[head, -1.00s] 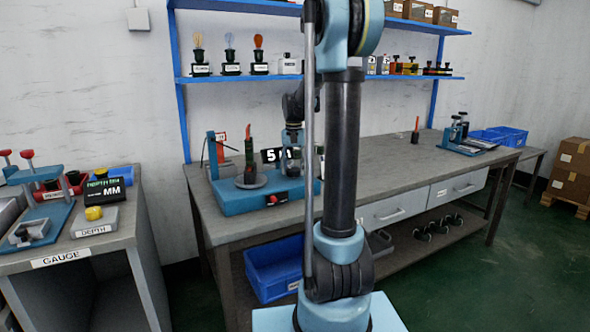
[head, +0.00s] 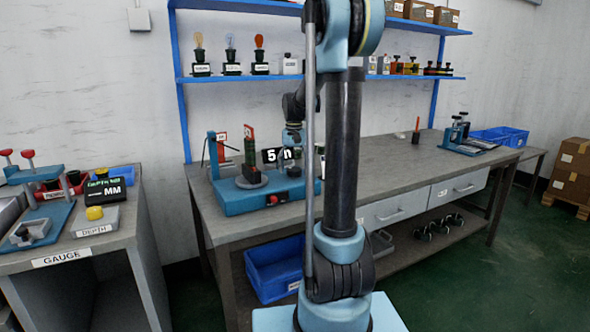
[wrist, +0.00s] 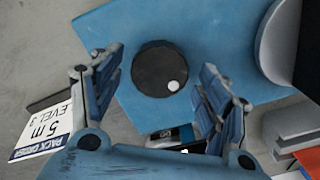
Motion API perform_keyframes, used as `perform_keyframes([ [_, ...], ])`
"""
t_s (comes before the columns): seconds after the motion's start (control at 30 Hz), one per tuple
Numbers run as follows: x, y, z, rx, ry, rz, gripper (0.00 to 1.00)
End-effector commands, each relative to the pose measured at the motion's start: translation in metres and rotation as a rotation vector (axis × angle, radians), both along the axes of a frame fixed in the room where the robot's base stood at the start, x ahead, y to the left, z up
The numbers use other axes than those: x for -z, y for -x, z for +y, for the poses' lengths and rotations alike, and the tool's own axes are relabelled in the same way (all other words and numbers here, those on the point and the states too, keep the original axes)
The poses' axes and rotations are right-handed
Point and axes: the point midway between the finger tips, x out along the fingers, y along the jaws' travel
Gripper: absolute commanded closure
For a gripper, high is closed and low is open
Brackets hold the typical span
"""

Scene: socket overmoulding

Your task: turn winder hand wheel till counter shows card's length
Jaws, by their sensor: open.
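The winder (head: 235,203) is a blue machine on the workbench in the head view. An upright dark piece with a red edge (head: 250,148) stands on its round grey disc. In the wrist view the black hand wheel (wrist: 150,66) with a white knob (wrist: 173,86) lies on the blue top. My gripper (wrist: 160,85) is open, its fingers on either side of the wheel, apart from it. A dark panel, perhaps the counter (wrist: 170,136), is partly hidden below the wheel; no reading is legible.
The grey workbench (head: 385,165) is mostly clear right of the winder, with a red-tipped tool (head: 416,131) and blue bins (head: 500,136) farther along. A gauge table (head: 120,236) stands left.

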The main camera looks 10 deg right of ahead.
Motion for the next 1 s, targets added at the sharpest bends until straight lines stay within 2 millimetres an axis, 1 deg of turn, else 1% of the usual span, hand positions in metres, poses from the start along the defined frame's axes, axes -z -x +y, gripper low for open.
perform_keyframes([
  [0.13,-0.007,0.000,0.000,0.000,0.000,0.000,0.31],
  [0.23,-0.018,0.000,0.000,0.000,0.000,0.000,0.31],
  [0.5,-0.064,-0.001,0.000,0.000,0.000,0.001,0.31],
  [0.7,-0.096,-0.003,0.000,0.000,0.000,0.001,0.31],
  [0.83,-0.109,-0.003,0.000,0.000,0.000,0.001,0.31],
  [1.0,-0.118,-0.003,0.000,0.000,0.000,0.001,0.31],
])
